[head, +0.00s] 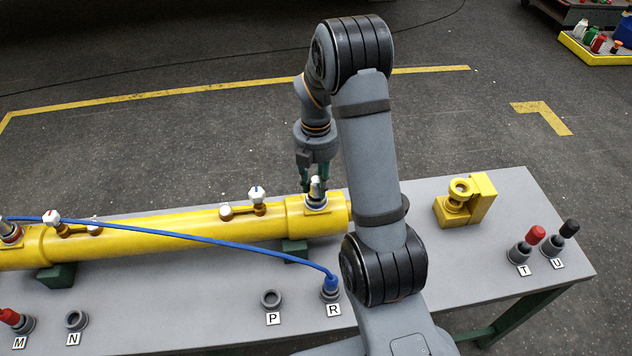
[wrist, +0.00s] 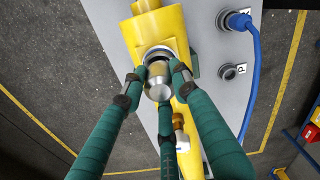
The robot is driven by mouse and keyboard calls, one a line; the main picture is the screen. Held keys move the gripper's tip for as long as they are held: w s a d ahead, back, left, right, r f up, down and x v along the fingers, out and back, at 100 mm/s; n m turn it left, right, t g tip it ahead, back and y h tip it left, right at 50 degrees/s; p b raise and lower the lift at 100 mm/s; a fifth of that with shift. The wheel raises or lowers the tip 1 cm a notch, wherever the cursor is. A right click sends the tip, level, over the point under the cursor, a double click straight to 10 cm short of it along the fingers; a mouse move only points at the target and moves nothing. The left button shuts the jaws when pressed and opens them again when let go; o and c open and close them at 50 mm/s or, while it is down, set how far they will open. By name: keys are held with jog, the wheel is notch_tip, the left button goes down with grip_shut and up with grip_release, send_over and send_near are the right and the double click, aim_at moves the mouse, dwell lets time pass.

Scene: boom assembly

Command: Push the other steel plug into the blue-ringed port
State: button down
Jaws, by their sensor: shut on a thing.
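My gripper (head: 316,180) points down over the right end of the yellow boom (head: 165,228), its green fingers closed around a steel plug (head: 316,188). In the wrist view three green fingers surround the plug (wrist: 158,84), which has a rounded metal face. The port (head: 316,204) is directly below, a collar on top of the boom's end block. Its collar (wrist: 157,54) shows as a pale and dark ring in the wrist view; I cannot clearly tell its colour. The plug is at the port's mouth; how deep it sits is hidden.
A blue cable (head: 190,239) runs from the boom's left end to the socket at label R (head: 333,309). Sockets P (head: 271,299) and N (head: 76,320) are empty. Valve fittings (head: 257,196) rise from the boom. A yellow fixture (head: 474,200) and plugs T and U stand right.

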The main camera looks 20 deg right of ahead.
jog(key=c, duration=1.4)
grip_release()
jog(key=shift+o, duration=0.7)
jog(key=shift+r, duration=0.1)
notch_tip(320, 180, up, 12)
